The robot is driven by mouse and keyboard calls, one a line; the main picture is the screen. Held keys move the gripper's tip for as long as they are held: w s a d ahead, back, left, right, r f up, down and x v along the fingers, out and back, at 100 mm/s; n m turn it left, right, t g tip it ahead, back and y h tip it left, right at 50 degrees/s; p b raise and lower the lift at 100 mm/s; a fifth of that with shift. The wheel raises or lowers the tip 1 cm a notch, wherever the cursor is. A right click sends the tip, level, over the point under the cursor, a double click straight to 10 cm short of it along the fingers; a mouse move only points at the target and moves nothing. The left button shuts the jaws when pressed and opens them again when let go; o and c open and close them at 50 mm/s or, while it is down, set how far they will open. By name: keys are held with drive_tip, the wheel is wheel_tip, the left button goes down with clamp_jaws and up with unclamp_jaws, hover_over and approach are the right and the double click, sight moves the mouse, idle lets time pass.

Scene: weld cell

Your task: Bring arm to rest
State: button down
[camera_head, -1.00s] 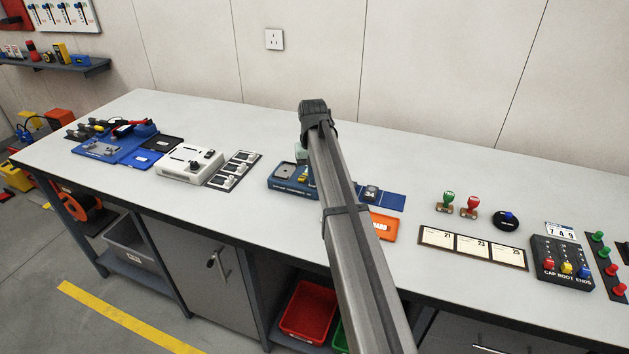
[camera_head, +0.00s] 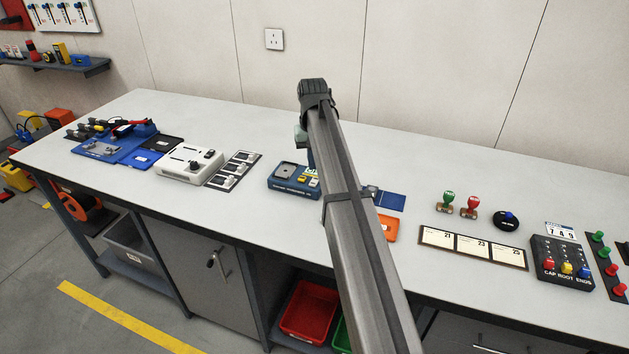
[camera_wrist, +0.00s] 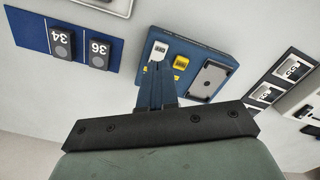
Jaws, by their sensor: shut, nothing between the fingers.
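My gripper (camera_wrist: 156,66) is shut and empty, with its two blue fingers together in the wrist view. It hangs above the bench at the blue device (camera_wrist: 180,62), its fingers overlapping the device in that view; the gap between them cannot be judged. In the head view my arm runs up through the middle and hides part of my gripper. The blue device (camera_head: 287,188) there sits just left of my arm, with a grey pad and small yellow and white parts.
The blue mat (camera_wrist: 30,32) holds dark blocks marked 34 and 36. An orange tray (camera_head: 388,229) lies right of my arm. A white device (camera_head: 190,163) stands left, stamps (camera_head: 470,206) and a button box (camera_head: 562,262) right. Bare bench (camera_head: 240,125) lies behind.

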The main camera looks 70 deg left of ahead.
drive_tip(key=shift+r, duration=0.75)
